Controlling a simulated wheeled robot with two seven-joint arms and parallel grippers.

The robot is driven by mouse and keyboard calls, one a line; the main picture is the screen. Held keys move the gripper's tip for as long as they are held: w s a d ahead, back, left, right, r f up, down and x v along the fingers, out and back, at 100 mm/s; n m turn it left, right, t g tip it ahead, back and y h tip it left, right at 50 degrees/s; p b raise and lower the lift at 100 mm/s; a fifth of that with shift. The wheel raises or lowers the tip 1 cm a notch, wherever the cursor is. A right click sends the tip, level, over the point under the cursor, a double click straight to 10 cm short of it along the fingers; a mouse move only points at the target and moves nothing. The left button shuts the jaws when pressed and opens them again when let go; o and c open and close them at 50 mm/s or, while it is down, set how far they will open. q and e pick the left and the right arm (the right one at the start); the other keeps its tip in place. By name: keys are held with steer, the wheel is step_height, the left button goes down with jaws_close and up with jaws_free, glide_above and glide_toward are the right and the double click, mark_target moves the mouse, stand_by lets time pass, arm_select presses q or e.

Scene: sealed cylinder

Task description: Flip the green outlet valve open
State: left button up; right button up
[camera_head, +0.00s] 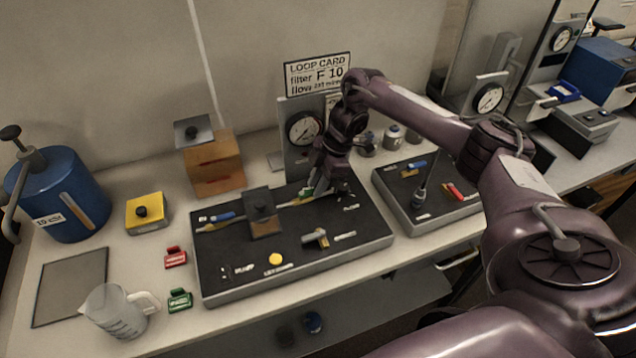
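A small green handle (306,192), which appears to be the green outlet valve, is at the back right of the dark panel (215,262). My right gripper (326,188) points down right beside it and partly hides it. I cannot tell whether the fingers touch the handle, or whether they are open or shut. The handle's exact angle is hard to make out. My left gripper is out of view.
A gauge (303,128) and the loop card (318,74) stand behind the panel. A blue handle (222,217), a brown block (262,212) and a yellow button (275,259) are on it. A beaker (115,311), red tag (175,257) and green tag (180,300) lie left.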

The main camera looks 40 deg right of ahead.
steer(key=shift+o, duration=0.7)
steer(key=v, duration=0.7)
steer(key=shift+r+p, duration=0.4)
steer(key=shift+s+d+f, duration=0.1)
